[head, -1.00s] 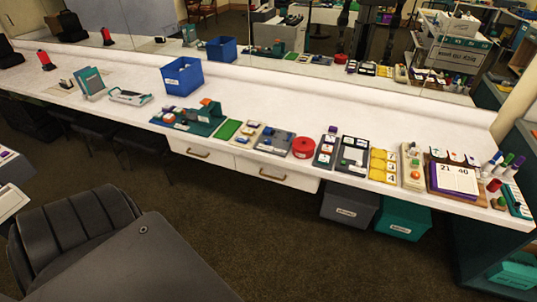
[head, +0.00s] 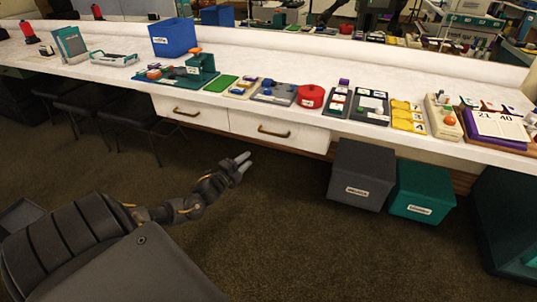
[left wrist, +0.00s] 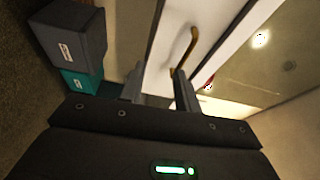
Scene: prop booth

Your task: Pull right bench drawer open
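The right bench drawer (head: 305,136) is a white front under the counter with a brass bar handle (head: 274,132). It looks shut, flush with the left drawer (head: 205,113). My left gripper (head: 243,162) is in front of and below the drawers, apart from them, with its two fingers spread and empty. In the left wrist view the fingers (left wrist: 158,76) point toward a white drawer front, and a brass handle (left wrist: 185,50) lies just beyond the right-hand finger. My right gripper is not in view.
A grey bin (head: 358,176) and a teal bin (head: 421,191) stand on the floor right of the drawers. The counter (head: 260,62) above holds a blue bin (head: 172,38), a red round tin (head: 311,97) and several prop boards. The carpet before the drawers is clear.

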